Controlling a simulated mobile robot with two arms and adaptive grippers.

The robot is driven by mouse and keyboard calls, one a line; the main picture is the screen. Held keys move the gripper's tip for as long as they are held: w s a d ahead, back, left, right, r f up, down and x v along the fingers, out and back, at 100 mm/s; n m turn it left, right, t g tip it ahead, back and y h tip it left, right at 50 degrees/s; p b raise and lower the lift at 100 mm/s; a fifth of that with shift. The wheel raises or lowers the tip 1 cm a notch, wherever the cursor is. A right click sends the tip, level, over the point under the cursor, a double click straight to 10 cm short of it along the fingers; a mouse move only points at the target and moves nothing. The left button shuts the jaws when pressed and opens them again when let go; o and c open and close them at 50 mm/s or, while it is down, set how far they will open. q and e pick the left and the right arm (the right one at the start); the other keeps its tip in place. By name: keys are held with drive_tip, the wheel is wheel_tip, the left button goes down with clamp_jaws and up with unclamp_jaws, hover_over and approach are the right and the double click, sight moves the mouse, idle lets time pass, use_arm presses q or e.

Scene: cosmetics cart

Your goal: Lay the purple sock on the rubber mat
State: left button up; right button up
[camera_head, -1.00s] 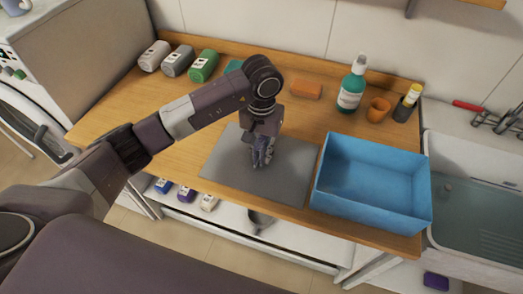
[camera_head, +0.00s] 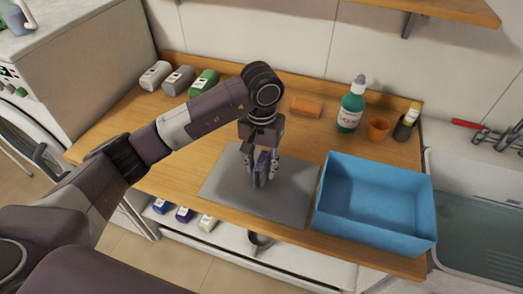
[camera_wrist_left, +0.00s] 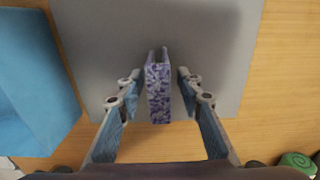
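The purple sock (camera_head: 261,169) is a folded, speckled bundle standing upright on the grey rubber mat (camera_head: 225,185). In the left wrist view the sock (camera_wrist_left: 158,94) is between the two fingers, with a gap on each side, and the mat (camera_wrist_left: 100,40) is behind it. My left gripper (camera_head: 262,174) is open around the sock, pointing down over the mat; it also shows in the left wrist view (camera_wrist_left: 160,82). My right gripper is not in view.
A blue bin (camera_head: 378,205) stands right of the mat. Behind are an orange block (camera_head: 306,106), a teal bottle (camera_head: 351,108), an orange cup (camera_head: 378,129) and a dark holder (camera_head: 403,128).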

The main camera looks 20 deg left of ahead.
use_arm(q)
wheel_tip(320, 180, up, 8)
drive_tip(key=shift+w+f+b, duration=0.1)
drive_tip(key=shift+b, duration=0.95)
drive_tip(key=shift+r, duration=0.7)
drive_tip(key=shift+f, duration=0.1)
